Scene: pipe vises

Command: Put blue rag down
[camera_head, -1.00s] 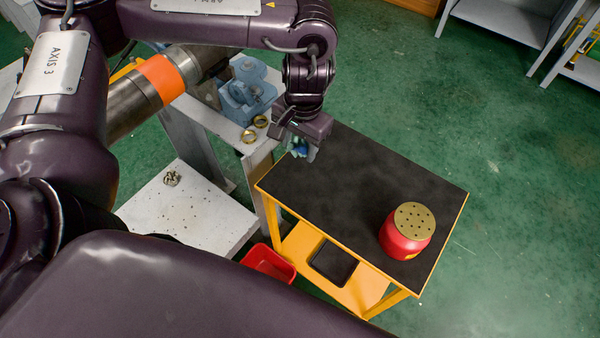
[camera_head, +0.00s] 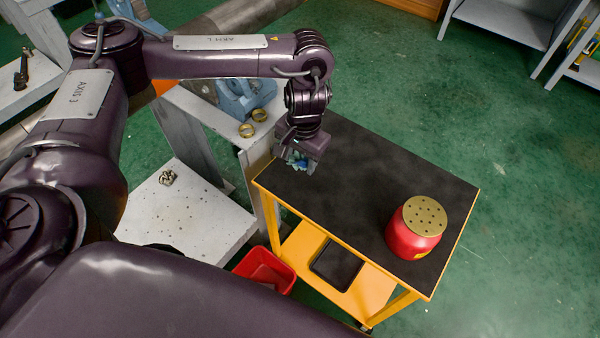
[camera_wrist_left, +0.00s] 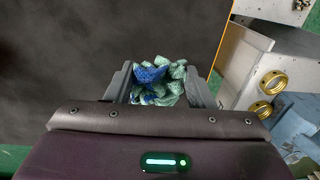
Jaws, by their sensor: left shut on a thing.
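The blue rag (camera_wrist_left: 150,76) is a crumpled bundle of blue and pale green cloth. It sits between the two fingers of my left gripper (camera_wrist_left: 158,84) in the left wrist view. In the head view my left gripper (camera_head: 298,162) is over the left end of the black-topped orange cart (camera_head: 345,170), and a bit of the rag (camera_head: 299,165) shows at its fingertips. The gripper is shut on the rag. I cannot tell whether the rag touches the cart top. My right gripper is not in view.
A red container with a perforated brass-coloured lid (camera_head: 417,228) stands at the cart's right end. A grey bench with brass rings (camera_head: 247,130) and a blue vise (camera_head: 245,97) adjoins the cart's left. A red bin (camera_head: 264,270) sits below. The middle of the cart top is clear.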

